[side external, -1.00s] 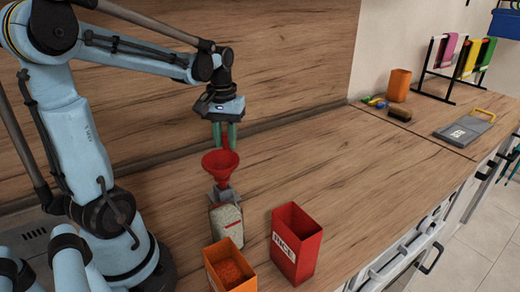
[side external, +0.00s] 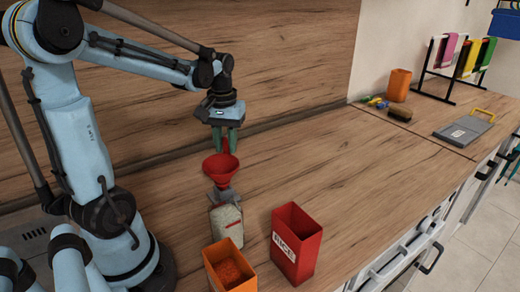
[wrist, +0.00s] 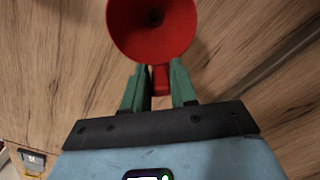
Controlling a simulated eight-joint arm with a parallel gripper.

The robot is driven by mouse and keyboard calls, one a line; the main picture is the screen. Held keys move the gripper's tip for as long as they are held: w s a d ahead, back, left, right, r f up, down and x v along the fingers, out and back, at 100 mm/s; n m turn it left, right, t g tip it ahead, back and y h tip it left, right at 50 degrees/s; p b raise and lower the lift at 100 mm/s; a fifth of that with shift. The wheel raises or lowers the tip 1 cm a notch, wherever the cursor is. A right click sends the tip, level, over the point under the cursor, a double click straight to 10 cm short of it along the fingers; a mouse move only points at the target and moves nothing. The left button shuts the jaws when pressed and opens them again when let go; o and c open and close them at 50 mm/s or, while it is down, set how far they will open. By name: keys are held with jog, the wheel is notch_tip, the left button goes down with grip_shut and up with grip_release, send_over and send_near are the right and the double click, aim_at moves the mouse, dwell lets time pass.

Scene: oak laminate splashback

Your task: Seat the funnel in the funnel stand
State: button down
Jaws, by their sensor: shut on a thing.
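The red funnel (side external: 220,168) is upright with its wide mouth up. It also shows in the wrist view (wrist: 180,35), in front of my fingers. My gripper (side external: 227,142) has green fingers shut on the funnel's red tab, at the rim's edge; the tab shows between them in the wrist view (wrist: 160,78). A grey piece, seemingly the funnel stand (side external: 222,196), is directly below the funnel. The funnel's spout is mostly hidden, and I cannot tell whether it is inside the stand or touching it.
A clear container of pale grains (side external: 226,224) stands below the grey piece. An orange box with orange contents (side external: 214,258) and a red box marked RICE (side external: 297,245) stand in front.

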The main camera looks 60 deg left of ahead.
jog(key=shift+f, duration=0.65)
jog(key=c, duration=0.8)
grip_release()
jog(key=shift+r, duration=0.15)
notch_tip(320, 180, up, 12)
jog(key=d+f+m+t, duration=0.3)
jog(key=d+f+m, duration=0.1)
jog(key=d, duration=0.4)
jog(key=d+f+m+t, duration=0.4)
jog(key=d+f+m, duration=0.1)
jog(key=d, duration=0.3)
jog(key=shift+s+d, duration=0.15)
jog(key=shift+s, duration=0.05)
